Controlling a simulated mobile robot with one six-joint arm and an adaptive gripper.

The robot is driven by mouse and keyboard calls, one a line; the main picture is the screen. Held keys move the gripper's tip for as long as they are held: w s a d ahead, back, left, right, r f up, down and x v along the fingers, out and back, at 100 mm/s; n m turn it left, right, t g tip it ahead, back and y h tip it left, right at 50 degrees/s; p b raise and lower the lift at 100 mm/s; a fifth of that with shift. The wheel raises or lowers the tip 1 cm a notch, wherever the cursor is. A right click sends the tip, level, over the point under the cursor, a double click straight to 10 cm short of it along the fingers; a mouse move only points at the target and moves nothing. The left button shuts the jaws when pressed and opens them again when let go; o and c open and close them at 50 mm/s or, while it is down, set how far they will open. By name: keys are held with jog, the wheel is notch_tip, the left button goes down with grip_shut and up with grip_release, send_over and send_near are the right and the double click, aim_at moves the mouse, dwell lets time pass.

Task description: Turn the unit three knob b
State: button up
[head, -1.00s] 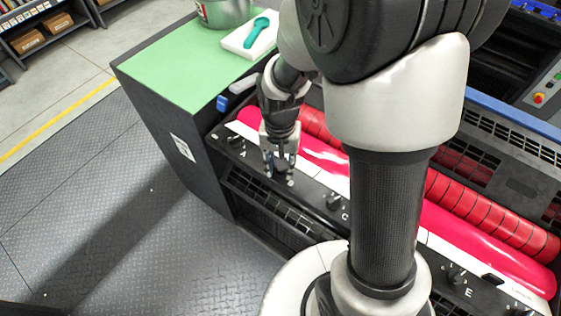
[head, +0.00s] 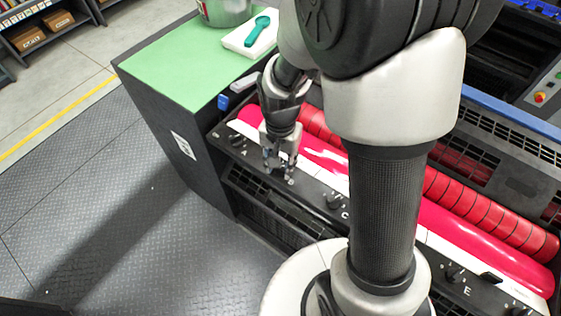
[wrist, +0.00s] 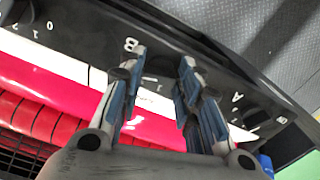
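Unit three is the press unit with a black front panel (head: 310,190) along red rollers. My gripper (head: 279,170) points down at the panel, at knob b's place between knob A (head: 236,140) and knob C (head: 334,201). In the wrist view my gripper (wrist: 157,68) has its two fingers apart, with a gap between them. The printed letter B (wrist: 131,44) shows beside the left fingertip, and some white dial marks show between the fingers.
A magenta roller (head: 460,235) and a segmented red roller (head: 480,210) run behind the panel. Knob E (head: 453,273) is farther right. A green-topped cabinet (head: 180,75) stands left, with a metal can (head: 225,10) and a teal scoop (head: 258,30) on a white pad.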

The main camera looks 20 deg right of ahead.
jog(key=o, duration=0.4)
jog(key=shift+c, duration=0.2)
jog(key=shift+r, duration=0.1)
notch_tip(320, 180, up, 12)
dwell(0.6)
